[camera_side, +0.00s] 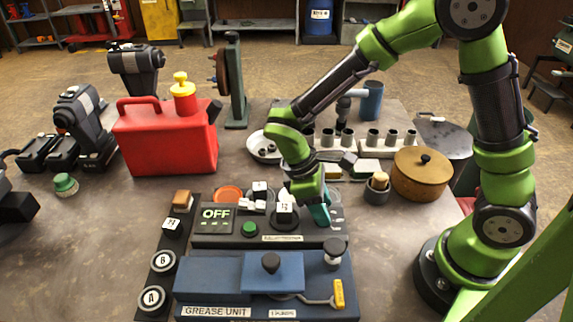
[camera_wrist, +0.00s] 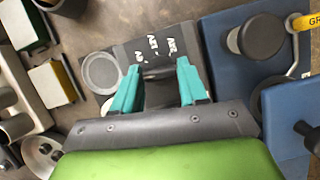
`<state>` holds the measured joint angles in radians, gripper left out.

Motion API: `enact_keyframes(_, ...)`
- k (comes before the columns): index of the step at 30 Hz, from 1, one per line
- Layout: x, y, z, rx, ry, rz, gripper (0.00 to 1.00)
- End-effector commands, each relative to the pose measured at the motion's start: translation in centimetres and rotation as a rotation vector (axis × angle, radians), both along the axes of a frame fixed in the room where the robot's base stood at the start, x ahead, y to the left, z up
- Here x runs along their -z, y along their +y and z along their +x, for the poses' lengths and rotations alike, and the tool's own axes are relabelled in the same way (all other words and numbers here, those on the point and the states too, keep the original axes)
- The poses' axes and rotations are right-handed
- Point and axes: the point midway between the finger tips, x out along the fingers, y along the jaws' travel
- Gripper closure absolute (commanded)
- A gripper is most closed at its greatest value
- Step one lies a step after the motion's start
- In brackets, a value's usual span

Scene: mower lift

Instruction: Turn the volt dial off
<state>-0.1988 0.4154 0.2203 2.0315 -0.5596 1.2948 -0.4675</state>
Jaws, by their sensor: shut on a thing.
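A dark panel (camera_side: 265,241) with a lit screen (camera_side: 216,215) reading OFF stands behind the blue grease unit. A green button (camera_side: 249,229) sits beside the screen. My gripper (camera_side: 321,213) is low over the panel's right end. In the wrist view my gripper (camera_wrist: 158,88) has its teal fingers on either side of a dark knob (camera_wrist: 157,73) and is shut on it. Most of the knob is hidden by the fingers. I cannot read which dial it is. White markings (camera_wrist: 158,48) lie just beyond it on the panel.
The blue grease unit (camera_side: 223,277) with a black knob (camera_side: 334,252) and yellow-handled lever (camera_side: 338,293) lies in front. Buttons A and B (camera_side: 163,262) are at left. A red can (camera_side: 165,145), a lidded brown pot (camera_side: 421,172) and a small cup (camera_side: 377,191) stand behind.

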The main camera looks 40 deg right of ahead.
Motion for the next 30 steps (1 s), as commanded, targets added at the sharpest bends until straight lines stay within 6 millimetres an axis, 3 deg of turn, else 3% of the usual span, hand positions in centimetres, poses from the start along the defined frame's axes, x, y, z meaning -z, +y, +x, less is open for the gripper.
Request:
enact_keyframes(10,-0.08,0.06,0.03,-0.132,-0.004,0.0,0.88)
enact_keyframes(26,-0.08,0.07,0.02,-0.155,-0.004,0.0,0.88)
enact_keyframes(27,-0.08,0.07,0.02,-0.155,-0.004,0.0,0.53)
enact_keyframes(30,-0.07,0.08,0.0,-0.153,-0.003,0.001,0.38)
